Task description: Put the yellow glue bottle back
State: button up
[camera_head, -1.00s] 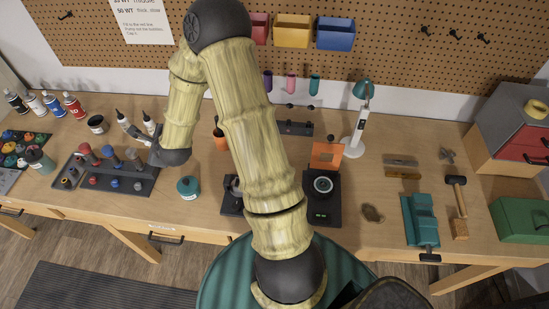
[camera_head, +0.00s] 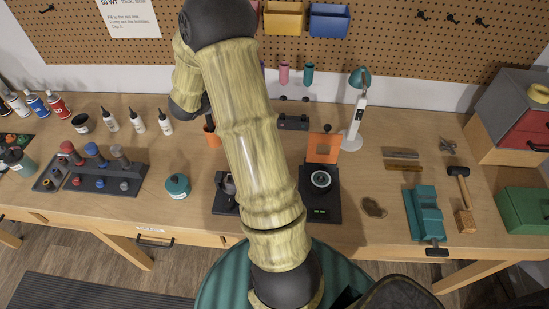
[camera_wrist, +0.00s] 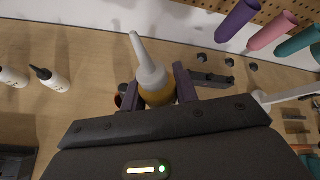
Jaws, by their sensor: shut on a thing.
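The yellow glue bottle (camera_wrist: 157,92), with an amber body and a pale grey nozzle, shows in the wrist view. My gripper (camera_wrist: 156,84) is shut on it, with a dark finger on each side of the body. The nozzle points up and slightly left in that view. In the head view my arm hides both the gripper and the bottle. Three white bottles with dark tips (camera_head: 137,121) stand in a row on the bench to the left of my arm; two of them show at the left of the wrist view (camera_wrist: 55,80).
An orange cup (camera_head: 211,136) stands close to my arm, beyond the teal jar (camera_head: 177,186). A dark tool rack (camera_head: 105,178) is at the left. A lamp (camera_head: 353,125), a black scale (camera_head: 320,196) and a teal vise (camera_head: 424,212) stand to the right. Pegboard closes the back.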

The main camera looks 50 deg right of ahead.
jog(key=s+d+m+g+h+b, duration=0.3)
jog(key=s+d+m+g+b, duration=0.4)
jog(key=s+d+m+g, duration=0.45)
jog(key=s+f+m+b, duration=0.3)
jog(key=f+m+b, duration=0.2)
jog(key=f, duration=0.6)
jog(key=shift+s+d+f+g+b, duration=0.25)
jog(key=shift+s+f+g+b, duration=0.15)
jog(key=shift+b, duration=0.75)
jog(key=shift+m, duration=0.25)
jog(key=shift+f, duration=3.1)
jog(key=shift+f+p, duration=0.35)
jog(key=shift+f, duration=1.5)
